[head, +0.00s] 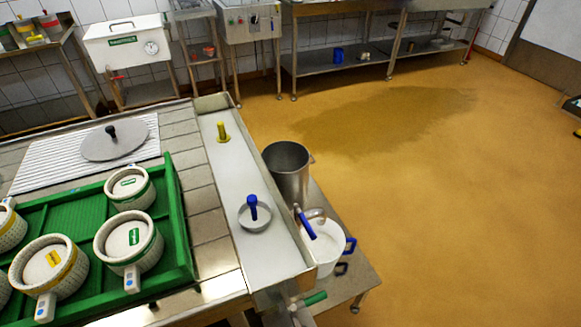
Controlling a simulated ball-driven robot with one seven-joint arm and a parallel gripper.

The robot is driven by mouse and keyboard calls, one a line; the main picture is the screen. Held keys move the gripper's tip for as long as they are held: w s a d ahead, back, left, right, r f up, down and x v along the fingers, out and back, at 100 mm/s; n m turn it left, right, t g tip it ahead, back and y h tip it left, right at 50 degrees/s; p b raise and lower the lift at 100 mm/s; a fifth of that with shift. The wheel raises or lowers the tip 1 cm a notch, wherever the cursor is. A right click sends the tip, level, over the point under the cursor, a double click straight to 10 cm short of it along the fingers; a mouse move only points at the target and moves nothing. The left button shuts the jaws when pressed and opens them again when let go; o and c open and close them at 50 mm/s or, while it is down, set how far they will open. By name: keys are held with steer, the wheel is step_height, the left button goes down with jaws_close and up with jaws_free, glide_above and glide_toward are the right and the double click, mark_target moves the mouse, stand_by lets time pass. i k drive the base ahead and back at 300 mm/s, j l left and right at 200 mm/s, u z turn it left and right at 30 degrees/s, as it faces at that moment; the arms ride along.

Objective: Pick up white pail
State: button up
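The white pail (328,257) stands upright on a low metal stand (352,284) at the right side of the draining table. Its mouth faces up, and blue parts that look like handles show on its right side. A metal spout with a blue lever (307,225) covers part of the pail's rim. The table edge hides some of its left side. My gripper is not in view.
A steel bucket (289,172) stands just behind the pail. The draining table (208,195) holds a green tray (172,205) with several moulds. A green-handled valve (314,298) is in front of the pail. The ochre floor (460,220) to the right is clear.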

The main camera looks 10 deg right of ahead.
mark_target(329, 245)
steer(key=i+j+z, duration=0.45)
steer(key=j, duration=0.25)
steer(key=i+j+z, duration=0.25)
steer(key=j, duration=0.15)
steer(key=k+l, duration=0.05)
steer(key=k, duration=0.05)
